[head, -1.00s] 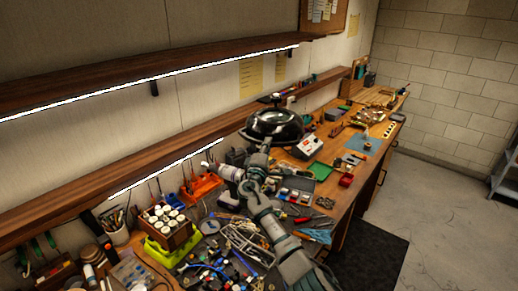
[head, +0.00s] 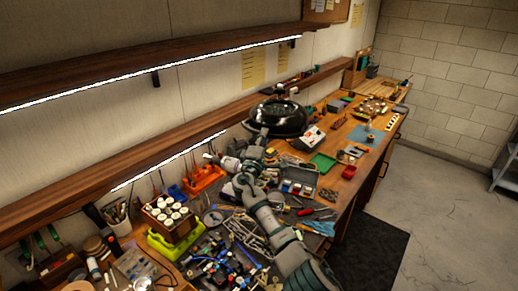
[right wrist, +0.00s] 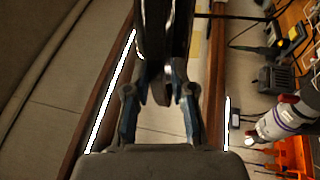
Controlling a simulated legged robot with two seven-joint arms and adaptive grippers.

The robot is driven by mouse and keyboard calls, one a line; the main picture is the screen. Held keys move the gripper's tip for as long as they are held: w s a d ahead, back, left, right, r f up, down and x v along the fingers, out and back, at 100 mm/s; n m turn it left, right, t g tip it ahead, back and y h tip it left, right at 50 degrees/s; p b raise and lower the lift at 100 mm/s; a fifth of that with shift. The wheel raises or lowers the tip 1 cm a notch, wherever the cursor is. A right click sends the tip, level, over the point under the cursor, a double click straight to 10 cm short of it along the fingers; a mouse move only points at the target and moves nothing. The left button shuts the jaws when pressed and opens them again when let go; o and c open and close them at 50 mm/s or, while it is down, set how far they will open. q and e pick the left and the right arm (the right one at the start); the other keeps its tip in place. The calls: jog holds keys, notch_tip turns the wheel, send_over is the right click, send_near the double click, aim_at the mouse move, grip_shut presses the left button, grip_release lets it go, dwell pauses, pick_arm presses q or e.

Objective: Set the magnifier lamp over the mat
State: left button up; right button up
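The magnifier lamp (head: 280,118) has a round, glossy black head above the back of the workbench. In the right wrist view its dark body (right wrist: 165,30) runs down between the fingers. My right gripper (right wrist: 165,88) has its two fingers closed in on that dark part, one on each side. In the head view my right gripper (head: 254,130) is at the near edge of the lamp head. A flat blue mat (head: 364,136) lies on the bench to the right of the lamp, apart from it. My left gripper is not in view.
A white-fronted box (head: 311,137) stands right of the lamp, with a green tray (head: 322,162) in front. Orange holders (head: 204,177), a jar rack (head: 168,216) and loose tools crowd the nearer bench. A wooden shelf (head: 160,155) with a light strip runs along the wall behind.

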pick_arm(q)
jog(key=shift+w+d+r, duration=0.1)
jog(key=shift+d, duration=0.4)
pick_arm(e)
jog(key=v, duration=1.1)
jog(key=shift+s+d+f, duration=0.2)
jog(key=shift+s+d, duration=0.1)
jog(key=shift+d, duration=0.05)
